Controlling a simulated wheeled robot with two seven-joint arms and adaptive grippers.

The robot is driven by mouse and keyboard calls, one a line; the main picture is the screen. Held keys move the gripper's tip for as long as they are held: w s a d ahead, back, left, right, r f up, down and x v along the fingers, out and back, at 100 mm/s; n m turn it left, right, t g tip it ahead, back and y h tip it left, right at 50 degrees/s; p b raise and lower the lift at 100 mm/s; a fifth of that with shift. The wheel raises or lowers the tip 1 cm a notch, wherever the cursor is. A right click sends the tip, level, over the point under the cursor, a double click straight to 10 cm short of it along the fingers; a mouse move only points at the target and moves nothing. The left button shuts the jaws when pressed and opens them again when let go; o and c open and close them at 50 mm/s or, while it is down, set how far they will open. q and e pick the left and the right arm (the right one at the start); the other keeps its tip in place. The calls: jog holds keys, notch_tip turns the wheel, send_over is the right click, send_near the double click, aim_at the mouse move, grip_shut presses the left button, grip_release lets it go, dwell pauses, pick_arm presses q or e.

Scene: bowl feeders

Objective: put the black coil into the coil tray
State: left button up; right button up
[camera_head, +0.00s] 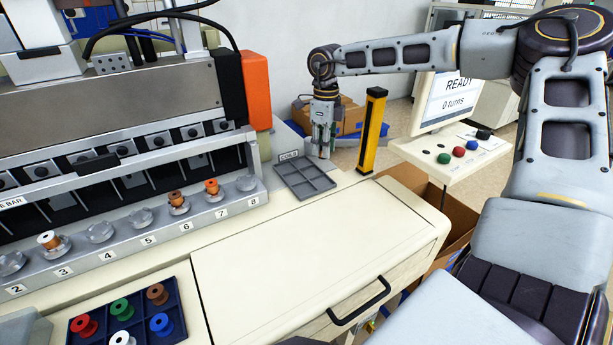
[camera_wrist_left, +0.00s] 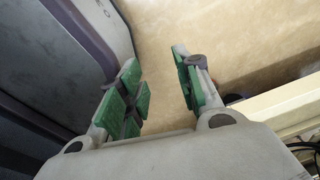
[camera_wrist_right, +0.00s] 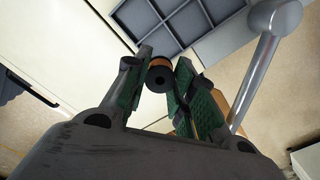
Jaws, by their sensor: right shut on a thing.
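My right gripper (camera_head: 322,152) hangs fingers-down at the tray's back right side in the head view. In the right wrist view this gripper (camera_wrist_right: 165,80) is shut on a coil (camera_wrist_right: 160,74) with black flanges and a copper-coloured winding. The tray (camera_wrist_right: 168,22) shows just beyond the fingertips there; the coil appears apart from it. My left gripper (camera_wrist_left: 158,85) is open and empty in the left wrist view, over a beige floor.
A winding machine with numbered cups (camera_head: 150,225) stands left, several cups holding copper-coloured coils. A dark blue tray (camera_head: 180,299) of coloured spools is at front left. A yellow post (camera_head: 373,130) and a monitor (camera_head: 450,100) stand right of the gripper. The worktop's middle (camera_head: 290,250) is clear.

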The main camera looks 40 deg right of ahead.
notch_tip(320, 180, down, 6)
jog(key=shift+r, duration=0.2)
jog(key=shift+f, duration=0.3)
pick_arm(q)
jog(key=shift+w+d+r, duration=0.15)
jog(key=shift+w, duration=0.25)
jog(key=shift+w+d+r, duration=0.1)
jog(key=shift+w+r, duration=0.05)
jog(key=shift+w, duration=0.2)
pick_arm(e)
jog(key=shift+f, duration=0.3)
jog(key=shift+f+p, duration=0.4)
jog(key=shift+f, duration=1.15)
pick_arm(q)
jog(key=shift+s+d, duration=0.15)
jog(key=shift+s, duration=0.8)
jog(key=shift+w, duration=0.1)
